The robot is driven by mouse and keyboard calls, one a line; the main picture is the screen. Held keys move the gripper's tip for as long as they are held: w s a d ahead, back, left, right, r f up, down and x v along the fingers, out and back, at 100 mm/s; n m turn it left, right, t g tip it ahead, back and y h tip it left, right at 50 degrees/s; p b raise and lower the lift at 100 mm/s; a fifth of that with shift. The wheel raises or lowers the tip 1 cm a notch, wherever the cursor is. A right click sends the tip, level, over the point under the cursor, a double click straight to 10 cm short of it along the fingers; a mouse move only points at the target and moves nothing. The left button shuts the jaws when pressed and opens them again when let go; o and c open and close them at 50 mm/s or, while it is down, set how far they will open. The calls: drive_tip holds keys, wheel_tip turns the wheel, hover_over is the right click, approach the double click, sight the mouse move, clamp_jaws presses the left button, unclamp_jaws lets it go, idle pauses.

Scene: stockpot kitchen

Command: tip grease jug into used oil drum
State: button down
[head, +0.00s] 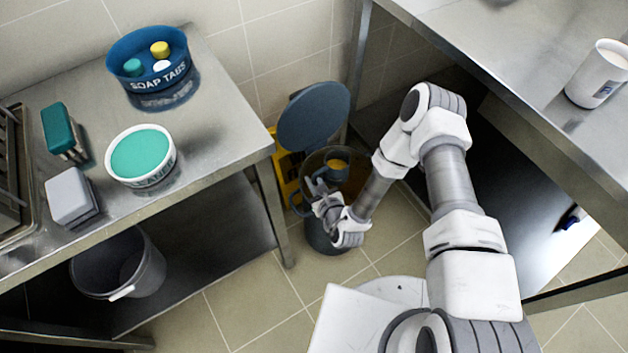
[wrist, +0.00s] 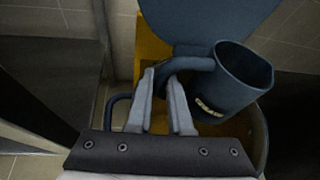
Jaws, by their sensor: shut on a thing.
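The dark blue grease jug (head: 337,172) is above the mouth of the used oil drum (head: 325,238), with amber liquid showing inside it. In the wrist view the jug (wrist: 232,85) shows its label, and its mouth faces up and to the right of the picture; I cannot tell its exact tilt. My gripper (head: 320,190) is shut on the jug's handle, which the fingertips (wrist: 163,82) meet in the wrist view. The drum's round lid (head: 313,117) stands open behind it. My gripper and the jug hide part of the drum's opening.
A yellow object (head: 285,160) stands behind the drum. A grey bucket (head: 120,270) sits below. A right steel counter (head: 520,60) holds a white cup (head: 597,75).

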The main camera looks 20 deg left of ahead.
wheel_tip(320, 180, up, 2)
drive_tip(key=shift+a+r+m+g+y+b, duration=0.15)
drive_tip(key=shift+m+g+y+b, duration=0.2)
drive_tip(key=shift+m+b, duration=0.45)
drive_tip(key=b, duration=0.2)
drive_tip(key=shift+w+r+g+b, duration=0.1)
drive_tip(key=shift+r+g+b, duration=0.15)
drive_tip(key=shift+b, duration=0.1)
drive_tip(key=b, duration=0.3)
drive_tip(key=shift+r+m+y+b, duration=0.25)
drive_tip(key=shift+r+m+b, duration=0.05)
drive_tip(key=shift+r, duration=0.05)
